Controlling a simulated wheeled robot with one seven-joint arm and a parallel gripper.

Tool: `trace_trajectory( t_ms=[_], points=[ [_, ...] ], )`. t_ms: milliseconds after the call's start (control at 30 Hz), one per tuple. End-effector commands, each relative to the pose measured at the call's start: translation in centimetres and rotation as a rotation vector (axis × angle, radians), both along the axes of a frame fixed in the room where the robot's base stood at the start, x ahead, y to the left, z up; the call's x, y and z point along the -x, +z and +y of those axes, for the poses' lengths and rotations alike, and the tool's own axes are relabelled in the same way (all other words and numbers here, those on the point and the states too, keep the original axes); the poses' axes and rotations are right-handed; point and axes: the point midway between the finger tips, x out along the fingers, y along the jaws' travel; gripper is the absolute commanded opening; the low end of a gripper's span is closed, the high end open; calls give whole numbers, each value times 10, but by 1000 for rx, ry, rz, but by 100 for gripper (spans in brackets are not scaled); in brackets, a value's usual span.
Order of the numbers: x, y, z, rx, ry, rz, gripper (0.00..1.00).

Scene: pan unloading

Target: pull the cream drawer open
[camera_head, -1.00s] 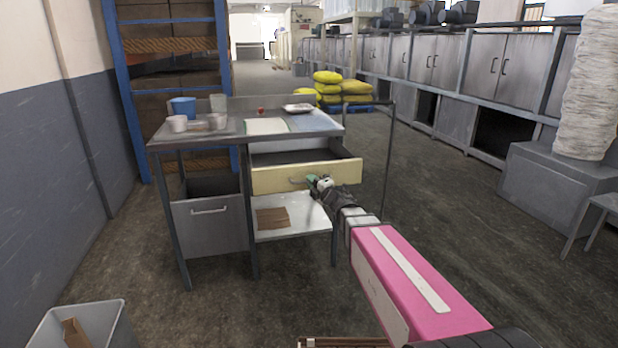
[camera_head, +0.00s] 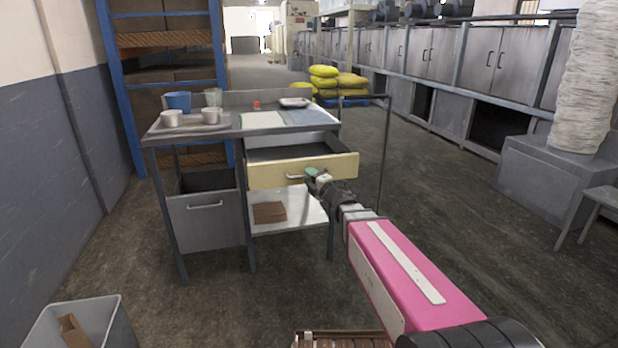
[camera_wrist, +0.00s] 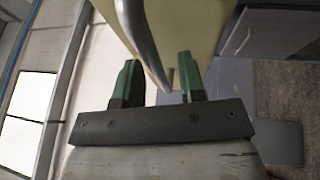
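The cream drawer (camera_head: 334,166) stands pulled out from the metal workbench, and its interior shows above the front. Its curved metal handle (camera_head: 296,177) is on the front face. My gripper (camera_head: 313,178) is at the drawer front, by the right part of the handle. In the wrist view, the two green fingers of my gripper (camera_wrist: 157,82) are apart. The handle (camera_wrist: 143,42) comes down toward the gap between them, with visible space beside it. The cream front (camera_wrist: 185,30) lies behind the handle. I see no finger clamped on the handle.
The workbench (camera_head: 240,128) carries cups, a blue container (camera_head: 178,101) and a tray (camera_head: 295,102). A grey drawer (camera_head: 206,222) is at its left, and a lower shelf (camera_head: 300,218) holds brown cardboard. A grey bin (camera_head: 100,318) is front left.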

Motion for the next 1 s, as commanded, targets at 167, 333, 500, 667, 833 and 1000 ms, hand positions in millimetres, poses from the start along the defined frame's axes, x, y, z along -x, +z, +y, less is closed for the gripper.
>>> trace_trajectory(
  t_ms=[167,333,500,667,833,1000],
  points=[
    [27,-5,-20,0,-2,2,37],
    [52,-11,-40,1,-3,2,37],
    [68,-16,-54,1,-2,2,37],
    [75,-18,-61,1,-1,0,37],
    [76,-18,-62,1,-1,0,37],
    [76,-18,-62,0,-1,1,37]
  ],
)
